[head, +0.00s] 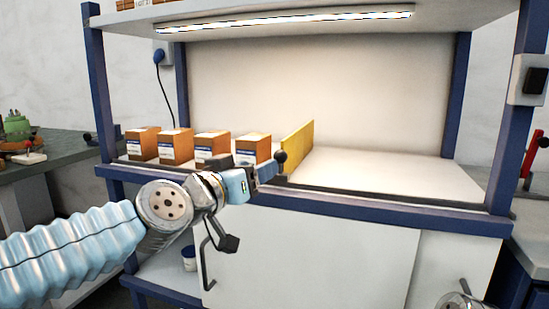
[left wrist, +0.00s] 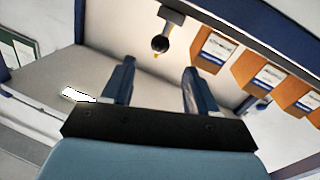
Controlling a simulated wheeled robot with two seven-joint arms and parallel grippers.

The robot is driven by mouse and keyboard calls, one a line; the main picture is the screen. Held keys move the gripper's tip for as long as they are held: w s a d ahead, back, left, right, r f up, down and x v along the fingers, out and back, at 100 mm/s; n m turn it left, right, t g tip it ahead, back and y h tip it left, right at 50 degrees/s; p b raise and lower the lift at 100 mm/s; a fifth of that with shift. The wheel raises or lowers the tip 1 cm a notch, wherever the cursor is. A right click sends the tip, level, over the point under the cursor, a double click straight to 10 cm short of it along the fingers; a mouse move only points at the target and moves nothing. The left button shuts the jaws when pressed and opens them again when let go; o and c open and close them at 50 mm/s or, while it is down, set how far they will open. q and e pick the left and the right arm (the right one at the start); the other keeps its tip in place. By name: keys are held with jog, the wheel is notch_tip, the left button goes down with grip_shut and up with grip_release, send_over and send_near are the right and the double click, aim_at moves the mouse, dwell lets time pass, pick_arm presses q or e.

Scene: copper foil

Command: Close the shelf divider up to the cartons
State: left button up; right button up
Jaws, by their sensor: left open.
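Several orange-brown cartons (head: 254,148) with white and blue labels stand in a row on the left part of the shelf. The yellow shelf divider (head: 299,144) stands upright to their right, with a narrow gap seeming to separate it from the last carton. A round black knob (head: 281,157) sits at its front end. My left gripper (head: 271,169) is at the shelf's front edge by the knob. In the left wrist view its jaws (left wrist: 158,77) are open and empty. The knob (left wrist: 160,44) shows beyond the fingertips, between them. My right gripper is out of view.
The white shelf surface (head: 385,175) right of the divider is clear. A dark rail (head: 400,200) runs along its front edge. Blue uprights (head: 505,105) flank the bay, and a lit upper shelf hangs above. Cabinet doors (head: 310,255) are below.

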pick_arm(q)
jog(key=p+x, duration=0.1)
jog(key=x, duration=0.7)
jog(key=shift+f, duration=0.1)
grip_shut()
